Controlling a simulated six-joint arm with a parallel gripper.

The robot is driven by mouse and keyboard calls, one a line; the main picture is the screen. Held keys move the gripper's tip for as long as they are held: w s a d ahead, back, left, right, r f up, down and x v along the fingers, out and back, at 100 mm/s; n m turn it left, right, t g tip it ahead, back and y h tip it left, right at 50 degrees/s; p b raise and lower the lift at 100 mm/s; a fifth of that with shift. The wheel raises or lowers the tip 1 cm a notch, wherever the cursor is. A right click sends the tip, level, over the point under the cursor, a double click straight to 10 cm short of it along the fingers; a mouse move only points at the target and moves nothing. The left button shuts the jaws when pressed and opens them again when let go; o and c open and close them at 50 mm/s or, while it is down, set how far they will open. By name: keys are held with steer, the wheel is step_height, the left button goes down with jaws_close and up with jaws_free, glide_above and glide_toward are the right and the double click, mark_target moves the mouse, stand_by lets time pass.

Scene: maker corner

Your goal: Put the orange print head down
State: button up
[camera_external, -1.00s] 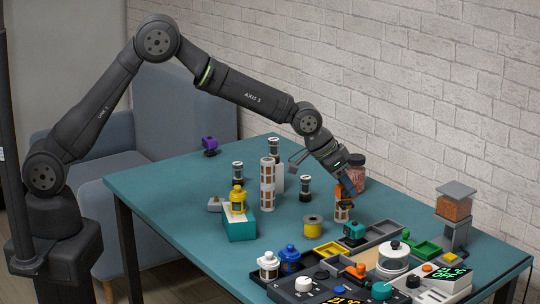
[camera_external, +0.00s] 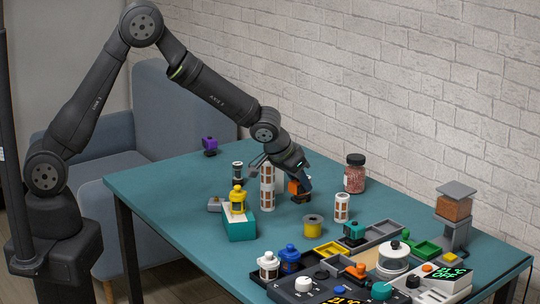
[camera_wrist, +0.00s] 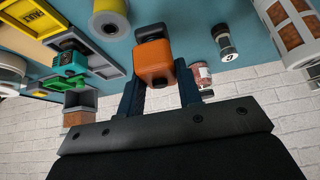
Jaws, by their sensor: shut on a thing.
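The orange print head (camera_external: 295,187) is between the fingers of my gripper (camera_external: 301,180), low over the middle of the table, just right of a tall white tube with brown windows (camera_external: 267,188). In the wrist view the orange print head (camera_wrist: 153,62) fills the gap between the two dark fingers of my gripper (camera_wrist: 158,82), which are shut on it. A dark part shows at its far end. I cannot tell whether its underside touches the table (camera_external: 155,190).
A short windowed tube (camera_external: 341,208) and a yellow spool (camera_external: 312,225) stand nearby. A yellow print head (camera_external: 237,198) sits on a teal block (camera_external: 240,228). A pellet jar (camera_external: 355,175) stands behind. Trays and a teal print head (camera_external: 354,232) are at front right.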

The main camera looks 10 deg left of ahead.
steer(key=shift+w+f, duration=1)
steer(key=shift+f, duration=0.25)
steer(key=shift+w+f, duration=0.95)
steer(key=shift+f, duration=0.35)
steer(key=shift+w+f, duration=1)
steer(key=shift+f, duration=0.25)
steer(key=shift+f, duration=0.1)
steer(key=o, duration=1)
steer(key=shift+o, duration=0.2)
steer(key=v, duration=1.2)
steer(key=shift+w, duration=0.1)
